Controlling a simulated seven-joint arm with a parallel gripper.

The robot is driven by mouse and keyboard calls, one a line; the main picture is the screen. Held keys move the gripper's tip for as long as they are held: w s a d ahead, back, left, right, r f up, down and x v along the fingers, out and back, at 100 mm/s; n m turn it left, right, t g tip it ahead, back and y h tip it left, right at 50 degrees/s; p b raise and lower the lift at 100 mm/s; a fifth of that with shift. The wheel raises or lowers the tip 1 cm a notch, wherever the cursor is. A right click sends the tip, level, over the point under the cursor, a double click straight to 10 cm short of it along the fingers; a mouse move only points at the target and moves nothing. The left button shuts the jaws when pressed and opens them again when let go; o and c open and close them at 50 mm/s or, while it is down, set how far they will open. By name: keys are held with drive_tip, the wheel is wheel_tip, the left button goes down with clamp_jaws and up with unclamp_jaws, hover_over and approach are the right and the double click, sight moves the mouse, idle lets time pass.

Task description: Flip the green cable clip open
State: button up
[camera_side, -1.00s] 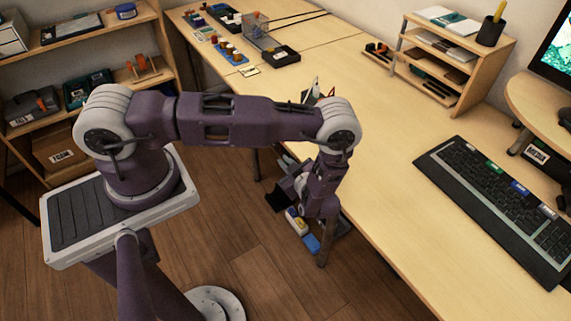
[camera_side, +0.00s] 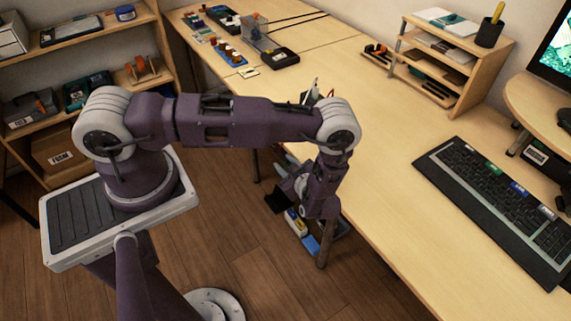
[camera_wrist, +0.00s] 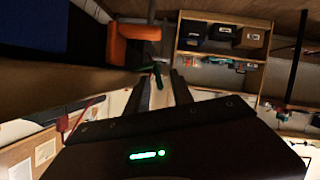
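In the wrist view, my gripper (camera_wrist: 157,92) shows two dark fingers with a gap between them, so it is open. A small dark green piece (camera_wrist: 157,75) shows just past the fingertips; I cannot tell whether it is the green cable clip, or whether it is touched. In the side view, my arm's end hangs low at the near table edge, and its fingertips are hard to make out. I cannot pick out the green clip in the side view.
The long wooden table (camera_side: 395,175) has a clear middle. A keyboard (camera_side: 495,210) and a desk organizer (camera_side: 440,65) stand right. Small parts (camera_side: 228,50) lie at the far end. Blue and yellow items (camera_side: 300,230) lie low beside my wrist. An orange object (camera_wrist: 130,45) shows in the wrist view.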

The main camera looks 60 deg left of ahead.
drive_tip(key=w+v, duration=0.1)
drive_tip(key=v, duration=0.6)
drive_tip(key=shift+s, duration=0.5)
